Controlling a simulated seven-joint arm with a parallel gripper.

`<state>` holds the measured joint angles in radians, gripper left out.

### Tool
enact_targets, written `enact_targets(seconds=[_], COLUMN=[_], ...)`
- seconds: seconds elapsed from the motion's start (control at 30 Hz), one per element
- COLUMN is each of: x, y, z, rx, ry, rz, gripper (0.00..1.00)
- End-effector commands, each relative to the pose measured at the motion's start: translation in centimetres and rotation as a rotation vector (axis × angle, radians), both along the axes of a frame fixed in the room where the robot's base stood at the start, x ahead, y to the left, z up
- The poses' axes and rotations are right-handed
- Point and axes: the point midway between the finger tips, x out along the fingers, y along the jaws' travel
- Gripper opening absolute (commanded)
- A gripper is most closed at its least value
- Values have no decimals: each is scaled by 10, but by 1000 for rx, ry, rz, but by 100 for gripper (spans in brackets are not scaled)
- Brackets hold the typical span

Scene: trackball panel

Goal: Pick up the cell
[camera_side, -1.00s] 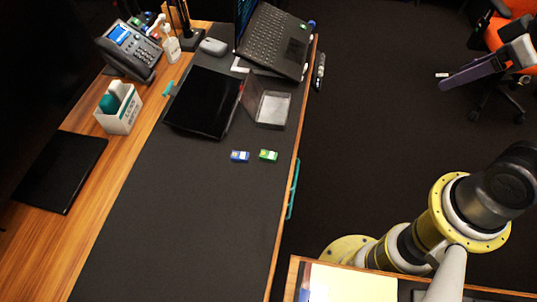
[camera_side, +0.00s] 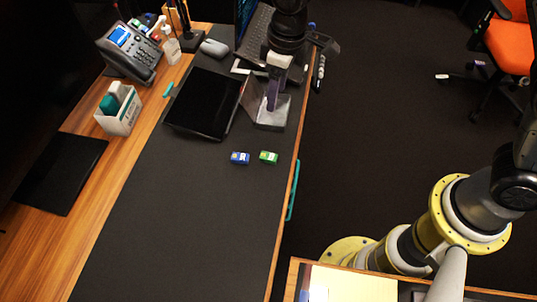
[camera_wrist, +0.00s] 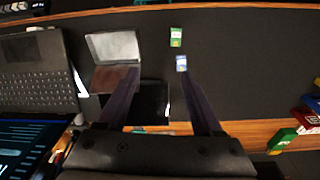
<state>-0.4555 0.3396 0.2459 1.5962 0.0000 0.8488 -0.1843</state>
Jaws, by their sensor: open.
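No object is marked as the cell. Two small box-shaped items lie on the dark desk mat: a blue one (camera_side: 240,158) and a green one (camera_side: 268,157), side by side and apart. The wrist view shows the blue one (camera_wrist: 181,63) nearer my fingers and the green one (camera_wrist: 175,37) farther off. My gripper (camera_side: 272,104) is open and empty, above the open clear case in the side view, higher in the picture than both items. In the wrist view its two purple fingers (camera_wrist: 158,76) are spread wide, with the blue item just beyond the right fingertip.
The clear case (camera_side: 270,117) has its lid up and is partly hidden by my gripper. A black flat device (camera_side: 203,103) lies left of it, and a laptop (camera_side: 252,38) stands behind. A phone (camera_side: 130,50) and white holder (camera_side: 119,110) stand left. The near mat (camera_side: 180,230) is clear.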

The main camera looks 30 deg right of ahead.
Motion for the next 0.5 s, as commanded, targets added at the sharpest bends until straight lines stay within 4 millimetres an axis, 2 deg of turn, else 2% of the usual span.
enact_targets(seconds=[0.03, 0.1, 0.2, 0.37, 0.5], x=[-4, -10, -19, -23, -23], y=[11, 20, 27, 30, 29], z=[-20, -38, -54, -70, -97], rx=[-17, -34, -51, -56, -56], ry=[33, 66, 96, 102, 105], rz=[24, 47, 69, 80, 79], gripper=[68, 68, 68, 68, 68])
